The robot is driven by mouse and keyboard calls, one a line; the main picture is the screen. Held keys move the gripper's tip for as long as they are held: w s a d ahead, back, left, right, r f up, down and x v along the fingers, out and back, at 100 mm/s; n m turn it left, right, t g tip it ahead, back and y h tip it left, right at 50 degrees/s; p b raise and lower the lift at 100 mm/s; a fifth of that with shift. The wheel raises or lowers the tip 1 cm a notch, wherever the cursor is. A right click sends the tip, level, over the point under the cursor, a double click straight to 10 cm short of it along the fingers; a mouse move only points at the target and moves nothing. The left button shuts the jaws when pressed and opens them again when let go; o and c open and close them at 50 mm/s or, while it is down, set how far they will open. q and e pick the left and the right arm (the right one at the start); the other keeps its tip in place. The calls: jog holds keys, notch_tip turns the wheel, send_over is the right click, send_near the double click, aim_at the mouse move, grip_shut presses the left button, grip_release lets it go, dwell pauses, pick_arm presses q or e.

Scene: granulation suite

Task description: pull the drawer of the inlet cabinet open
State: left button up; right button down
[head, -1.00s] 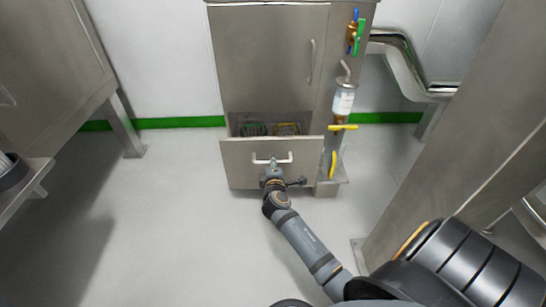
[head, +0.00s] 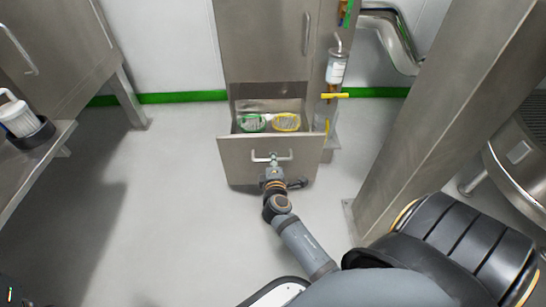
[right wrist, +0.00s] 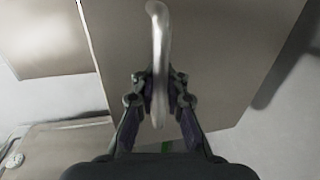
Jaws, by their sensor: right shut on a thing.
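The inlet cabinet (head: 265,45) is a grey steel cabinet at the top middle of the head view. Its low drawer (head: 235,161) stands pulled out, with the inside showing from above. A green-rimmed round item (head: 251,123) and a yellow-rimmed one (head: 286,122) lie in it. The drawer's pale bar handle (head: 286,156) is on its front. My right gripper (head: 272,163) is shut on this handle. In the right wrist view, the fingers (right wrist: 160,88) close on both sides of the handle (right wrist: 158,35). My left gripper is not in view.
A filter unit with a yellow lever (head: 335,96) is on the cabinet's right side. A steel post (head: 440,120) stands at the right, with a round steel vessel (head: 520,150) beyond it. A steel bench (head: 38,165) is at the left. The floor in front of the drawer is clear.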

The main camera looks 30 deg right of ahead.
jog(key=shift+r, duration=0.1)
jog(key=c, duration=1.4)
grip_release()
jog(key=shift+r, duration=0.1)
